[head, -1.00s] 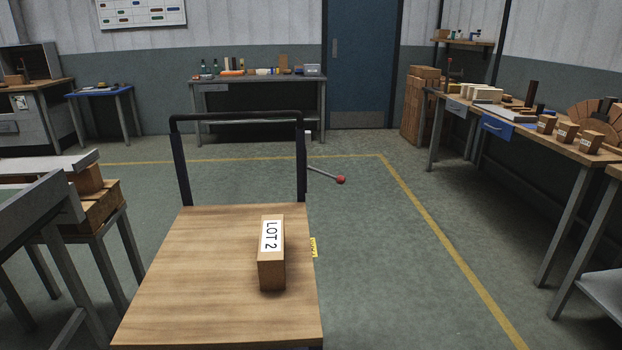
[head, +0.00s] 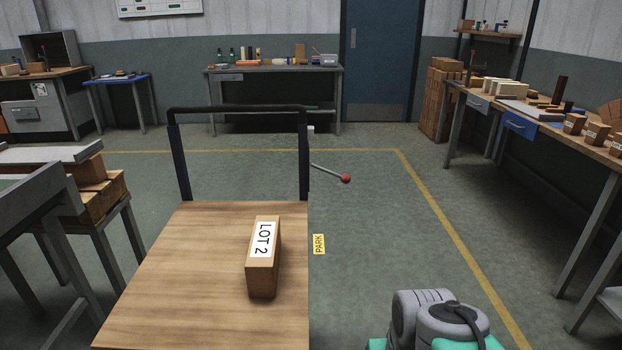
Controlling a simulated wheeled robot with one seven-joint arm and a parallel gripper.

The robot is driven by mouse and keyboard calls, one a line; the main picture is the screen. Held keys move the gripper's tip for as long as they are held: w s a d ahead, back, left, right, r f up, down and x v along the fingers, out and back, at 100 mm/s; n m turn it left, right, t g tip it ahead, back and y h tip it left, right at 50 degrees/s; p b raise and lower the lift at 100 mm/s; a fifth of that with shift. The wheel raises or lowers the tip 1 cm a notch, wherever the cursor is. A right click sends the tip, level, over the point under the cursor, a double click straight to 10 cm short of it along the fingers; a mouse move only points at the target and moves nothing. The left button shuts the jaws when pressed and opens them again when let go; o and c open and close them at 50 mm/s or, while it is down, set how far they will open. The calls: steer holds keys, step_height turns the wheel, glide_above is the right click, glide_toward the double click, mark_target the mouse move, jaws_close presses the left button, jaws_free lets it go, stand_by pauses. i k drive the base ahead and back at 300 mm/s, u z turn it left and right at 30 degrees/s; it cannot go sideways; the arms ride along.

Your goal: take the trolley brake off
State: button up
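The trolley (head: 190,270) has a flat wooden deck and a black upright push handle (head: 238,109) at its far end. The brake lever (head: 328,171) is a thin grey rod with a red ball knob (head: 346,178). It sticks out to the right from beside the handle's right post, sloping slightly down to the knob. A yellow PARK label (head: 319,244) shows at the trolley's right side. Nothing touches the lever. My gripper is not in view; a grey and green part of my arm shows at the bottom right.
A workbench (head: 540,130) with bricks runs along the right, and a stand (head: 90,200) is close on the left. The floor (head: 390,240) right of the trolley is clear, with a yellow line.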

mark_target(345, 178)
steer(key=z, duration=1.4)
steer(key=i, duration=1.6)
steer(key=u, duration=3.95)
steer(key=i, duration=0.5)
steer(key=u, duration=0.15)
